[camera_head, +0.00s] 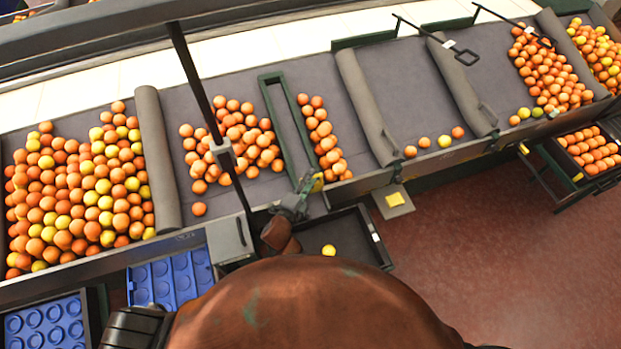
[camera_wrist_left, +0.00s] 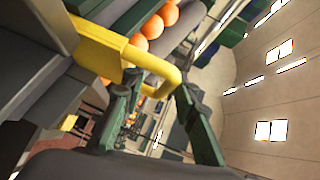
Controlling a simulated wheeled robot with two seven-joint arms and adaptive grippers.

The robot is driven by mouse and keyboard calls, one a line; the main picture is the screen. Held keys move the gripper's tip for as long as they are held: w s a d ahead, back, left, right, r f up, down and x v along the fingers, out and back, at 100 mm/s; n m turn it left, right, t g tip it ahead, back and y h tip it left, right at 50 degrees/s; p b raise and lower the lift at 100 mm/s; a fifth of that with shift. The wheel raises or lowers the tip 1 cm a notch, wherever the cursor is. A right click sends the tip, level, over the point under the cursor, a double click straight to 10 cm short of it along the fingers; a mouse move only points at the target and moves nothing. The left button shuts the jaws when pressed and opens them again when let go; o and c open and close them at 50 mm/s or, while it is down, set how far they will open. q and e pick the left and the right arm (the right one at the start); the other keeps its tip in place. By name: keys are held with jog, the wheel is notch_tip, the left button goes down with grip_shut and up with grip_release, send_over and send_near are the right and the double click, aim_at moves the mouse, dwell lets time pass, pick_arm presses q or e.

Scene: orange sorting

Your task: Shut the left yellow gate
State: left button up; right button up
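A yellow gate handle (camera_head: 317,182) shows as a small patch at the front edge of the sorting table, at the near end of a dark green frame (camera_head: 270,100). My left gripper (camera_head: 298,196) is right beside it, partly over it. In the left wrist view the yellow handle (camera_wrist_left: 100,48) is a bent bar, close up, with its looped end between the two green fingers of my left gripper (camera_wrist_left: 160,97). The fingers stand apart around it. I cannot tell whether they touch it. My right gripper is not in view.
Oranges lie in lanes split by grey dividers (camera_head: 160,160). A dark tray (camera_head: 350,233) with one yellow fruit sits below the gate. Blue trays (camera_head: 165,280) are at lower left. The red floor (camera_head: 500,265) is open at right.

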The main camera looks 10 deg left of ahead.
pick_arm(q)
jog(key=shift+r, duration=0.1)
jog(key=v, duration=1.2)
